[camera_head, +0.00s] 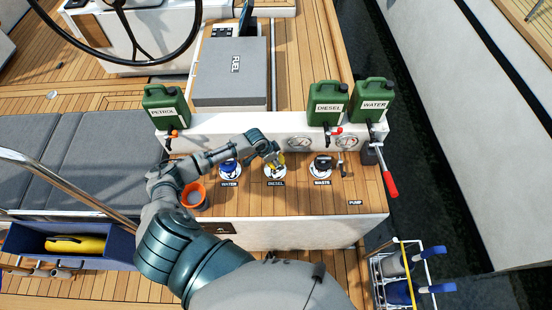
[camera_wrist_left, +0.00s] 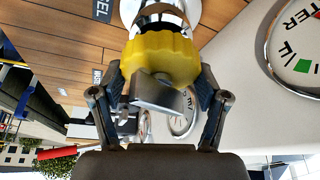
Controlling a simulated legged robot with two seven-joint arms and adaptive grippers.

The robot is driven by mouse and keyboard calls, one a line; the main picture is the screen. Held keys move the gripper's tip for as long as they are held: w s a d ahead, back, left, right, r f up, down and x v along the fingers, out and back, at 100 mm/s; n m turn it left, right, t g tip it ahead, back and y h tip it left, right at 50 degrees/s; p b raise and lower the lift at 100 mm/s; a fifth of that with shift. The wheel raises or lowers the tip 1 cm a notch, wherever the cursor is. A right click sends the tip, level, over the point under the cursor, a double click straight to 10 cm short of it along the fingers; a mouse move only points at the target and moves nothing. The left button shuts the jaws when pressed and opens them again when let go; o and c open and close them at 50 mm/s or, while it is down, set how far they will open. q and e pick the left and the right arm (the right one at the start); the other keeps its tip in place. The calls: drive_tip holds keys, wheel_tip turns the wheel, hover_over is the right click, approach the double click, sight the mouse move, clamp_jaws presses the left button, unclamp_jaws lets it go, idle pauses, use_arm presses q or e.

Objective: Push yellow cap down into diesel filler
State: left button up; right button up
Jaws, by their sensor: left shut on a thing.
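The diesel filler (camera_head: 275,173) is a round fitting in the wooden deck above the label DIESEL, between the WATER and WASTE fillers. My left gripper (camera_head: 274,161) is over it, reaching in from the left. In the left wrist view, my left gripper (camera_wrist_left: 160,90) is shut on the ribbed yellow cap (camera_wrist_left: 160,58), one finger on each side. A grey tab stands out of the cap toward the palm. The cap's far side meets the chrome filler neck (camera_wrist_left: 160,14); I cannot tell how deep it sits. My right gripper is not in view.
The blue water cap (camera_head: 229,169) and waste filler (camera_head: 321,165) flank the diesel filler. Behind stand gauges (camera_head: 300,143) and green cans for petrol (camera_head: 166,106), diesel (camera_head: 327,104) and water (camera_head: 370,101). An orange bucket (camera_head: 193,196) is left; a red-handled lever (camera_head: 389,182) is right.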

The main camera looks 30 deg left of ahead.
use_arm(q)
drive_tip(key=shift+f+b, duration=0.6)
drive_tip(key=shift+f, duration=0.55)
drive_tip(key=o, duration=1.3)
drive_tip(key=p+v, duration=0.8)
drive_tip(key=p, duration=0.1)
drive_tip(key=shift+a+r+p, duration=0.1)
drive_tip(key=shift+r+p, duration=0.2)
drive_tip(key=shift+r, duration=0.05)
drive_tip(key=shift+v, duration=1.2)
drive_tip(key=shift+s+f, duration=0.15)
drive_tip(key=shift+s, duration=0.05)
